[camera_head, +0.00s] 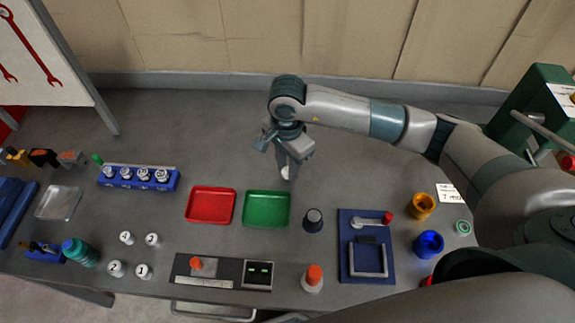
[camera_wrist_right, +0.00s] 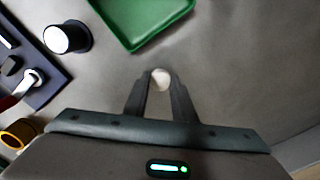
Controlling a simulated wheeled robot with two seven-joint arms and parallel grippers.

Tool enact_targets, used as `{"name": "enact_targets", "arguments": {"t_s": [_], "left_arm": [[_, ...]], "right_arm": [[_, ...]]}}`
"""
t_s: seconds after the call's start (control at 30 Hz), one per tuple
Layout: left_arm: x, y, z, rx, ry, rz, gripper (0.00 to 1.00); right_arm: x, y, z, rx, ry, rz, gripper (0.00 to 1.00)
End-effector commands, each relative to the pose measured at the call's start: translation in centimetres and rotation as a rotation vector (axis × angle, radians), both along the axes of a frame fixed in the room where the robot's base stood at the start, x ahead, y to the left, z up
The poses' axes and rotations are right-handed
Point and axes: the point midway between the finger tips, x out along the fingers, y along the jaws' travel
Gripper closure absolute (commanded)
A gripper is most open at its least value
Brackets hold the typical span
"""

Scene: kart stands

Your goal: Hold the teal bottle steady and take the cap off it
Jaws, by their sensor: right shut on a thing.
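The teal bottle (camera_head: 82,254) stands on the table at the lower left, leaning in the view. Its round teal top faces up and left; I cannot tell whether that is a separate cap. My right gripper (camera_head: 287,174) is far from the bottle, above the grey table behind the green tray. Its jaws are shut on a small pale round thing, which also shows between the fingertips (camera_wrist_right: 160,90) in the right wrist view as a whitish disc (camera_wrist_right: 161,77). I cannot tell whether it is a cap. My left gripper is not in view.
A red tray (camera_head: 211,222) and a green tray (camera_head: 249,226) lie mid-table. Several numbered white pieces (camera_head: 116,268) stand right of the bottle. A blue rack (camera_head: 112,182) stands behind it.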

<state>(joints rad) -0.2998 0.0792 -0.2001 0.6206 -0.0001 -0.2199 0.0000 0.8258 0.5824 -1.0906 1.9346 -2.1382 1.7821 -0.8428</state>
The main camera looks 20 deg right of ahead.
Motion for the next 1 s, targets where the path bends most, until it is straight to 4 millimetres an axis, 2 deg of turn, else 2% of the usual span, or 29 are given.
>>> {"name": "enact_targets", "arguments": {"t_s": [0.1, 0.57, 0.6, 0.67, 1.0], "left_arm": [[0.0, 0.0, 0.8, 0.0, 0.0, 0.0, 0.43], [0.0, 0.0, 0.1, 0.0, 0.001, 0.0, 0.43], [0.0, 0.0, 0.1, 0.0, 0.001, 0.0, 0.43], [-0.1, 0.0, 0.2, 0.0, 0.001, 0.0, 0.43], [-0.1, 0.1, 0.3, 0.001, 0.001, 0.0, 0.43]], "right_arm": [[-0.1, 0.0, -0.8, -0.001, 0.002, 0.0, 1.0], [0.0, 0.0, -1.5, -0.001, -0.001, 0.001, 1.0], [0.0, 0.0, -1.5, 0.0, -0.001, 0.001, 0.73], [0.0, 0.0, -1.4, 0.0, -0.001, 0.001, 0.59], [0.0, 0.0, -1.3, 0.0, 0.0, 0.0, 0.57]]}}
